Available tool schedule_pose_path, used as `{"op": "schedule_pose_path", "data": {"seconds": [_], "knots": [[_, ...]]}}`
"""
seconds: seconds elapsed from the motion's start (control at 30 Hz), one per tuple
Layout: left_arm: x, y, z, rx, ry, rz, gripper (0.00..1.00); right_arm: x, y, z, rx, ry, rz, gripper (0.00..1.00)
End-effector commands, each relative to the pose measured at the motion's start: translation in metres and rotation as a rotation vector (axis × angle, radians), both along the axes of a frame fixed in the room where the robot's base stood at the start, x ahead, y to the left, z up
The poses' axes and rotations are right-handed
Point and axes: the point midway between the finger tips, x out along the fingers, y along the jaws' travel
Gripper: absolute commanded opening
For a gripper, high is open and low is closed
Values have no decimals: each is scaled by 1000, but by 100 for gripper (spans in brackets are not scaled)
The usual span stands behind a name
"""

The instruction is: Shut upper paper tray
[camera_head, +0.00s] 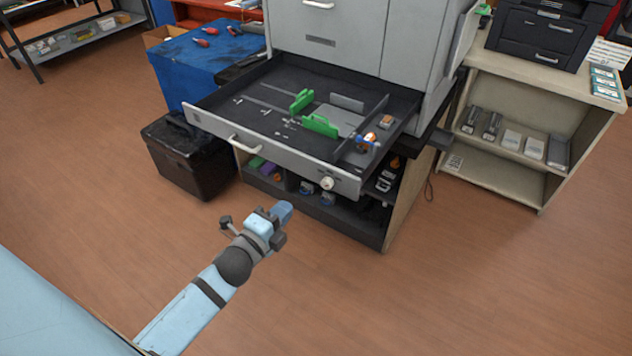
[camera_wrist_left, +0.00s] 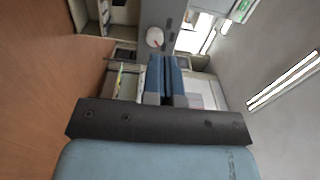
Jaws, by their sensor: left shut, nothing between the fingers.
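The upper paper tray (camera_head: 290,161) is pulled out of the large grey printer (camera_head: 350,35) in the head view. Its grey front has a light bar handle (camera_head: 245,147) and a round white knob (camera_head: 327,184) near the right end. Two green paper guides (camera_head: 319,125) stand inside it. My left gripper (camera_head: 285,210) is shut and empty, in front of and below the tray front, apart from it. In the left wrist view the blue fingers (camera_wrist_left: 166,80) are together, with the knob (camera_wrist_left: 155,37) beyond them. My right gripper is not in view.
A shelf (camera_head: 320,212) with several small items is under the tray. A black box (camera_head: 188,155) stands on the floor to the left, beside a blue-covered table (camera_head: 185,68). A shelf unit (camera_head: 535,88) stands at right. The floor in front is clear.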

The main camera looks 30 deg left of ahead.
Motion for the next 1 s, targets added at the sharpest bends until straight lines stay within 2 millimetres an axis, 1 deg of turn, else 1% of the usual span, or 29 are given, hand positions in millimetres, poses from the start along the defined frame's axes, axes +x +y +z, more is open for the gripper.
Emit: {"op": "schedule_pose_path", "data": {"seconds": [0.03,0.3,0.4,0.5,0.7,1.0], "knots": [[12,0,0,1,-2,0,0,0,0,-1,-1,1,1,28],[70,-5,1,0,-2,0,0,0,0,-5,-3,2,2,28],[87,-6,0,0,-1,1,0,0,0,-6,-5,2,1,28],[99,-7,0,-1,1,1,0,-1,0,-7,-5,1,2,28],[111,-8,0,-1,1,1,0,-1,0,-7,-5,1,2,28],[111,-8,0,-2,1,1,0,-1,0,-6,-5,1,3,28]]}}
